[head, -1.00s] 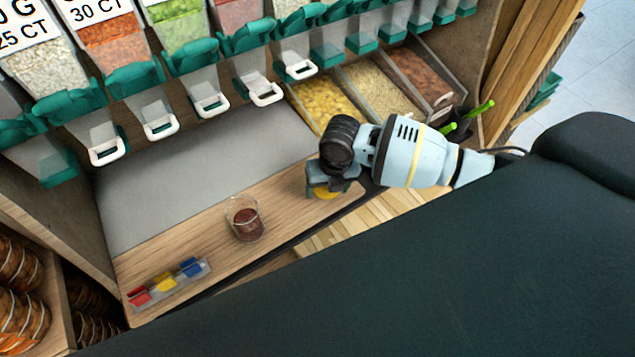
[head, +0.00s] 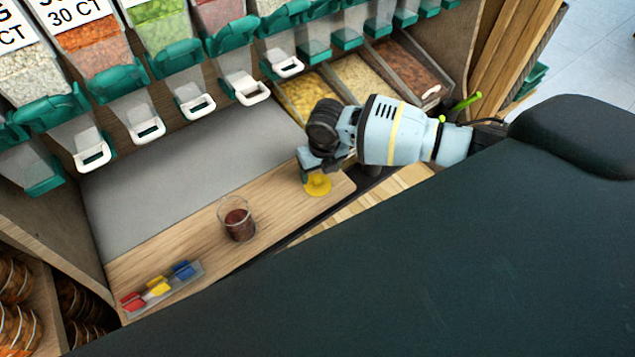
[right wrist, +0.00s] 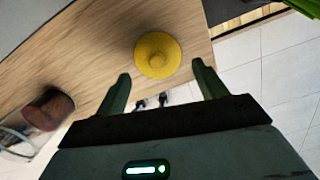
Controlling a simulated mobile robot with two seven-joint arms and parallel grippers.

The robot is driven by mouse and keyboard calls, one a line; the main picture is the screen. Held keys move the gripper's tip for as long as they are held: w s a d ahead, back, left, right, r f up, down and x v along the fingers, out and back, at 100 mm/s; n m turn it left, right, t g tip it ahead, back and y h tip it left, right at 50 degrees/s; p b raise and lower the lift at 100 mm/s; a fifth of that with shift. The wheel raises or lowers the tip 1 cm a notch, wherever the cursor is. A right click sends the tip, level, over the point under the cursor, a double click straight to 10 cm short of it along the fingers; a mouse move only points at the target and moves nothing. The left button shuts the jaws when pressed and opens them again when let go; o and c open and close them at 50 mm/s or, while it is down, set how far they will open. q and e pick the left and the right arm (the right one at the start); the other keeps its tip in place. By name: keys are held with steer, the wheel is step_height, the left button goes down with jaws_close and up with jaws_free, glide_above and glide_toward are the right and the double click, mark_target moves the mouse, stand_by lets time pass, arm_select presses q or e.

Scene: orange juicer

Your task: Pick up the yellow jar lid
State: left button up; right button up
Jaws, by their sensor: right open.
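The yellow jar lid (head: 318,184) lies on the wooden counter near its right end, just below my right gripper (head: 308,162) in the head view. In the right wrist view the lid (right wrist: 157,55) is round with a raised knob in its middle. It sits ahead of and between the two fingertips of my right gripper (right wrist: 163,80), touching neither as far as I can see. My right gripper is open and empty. My left gripper is not in view.
A glass jar (head: 238,220) with dark red-brown contents stands left of the lid. A clear tray (head: 160,290) with red, yellow and blue pieces lies farther left. Dispensers with white handles (head: 196,106) hang along the back. The grey surface (head: 190,155) is clear.

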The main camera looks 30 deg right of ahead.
mark_target(318, 180)
steer(key=f, duration=0.4)
steer(key=shift+w+a+f, duration=0.15)
steer(key=shift+w+a, duration=0.05)
steer(key=shift+w, duration=0.05)
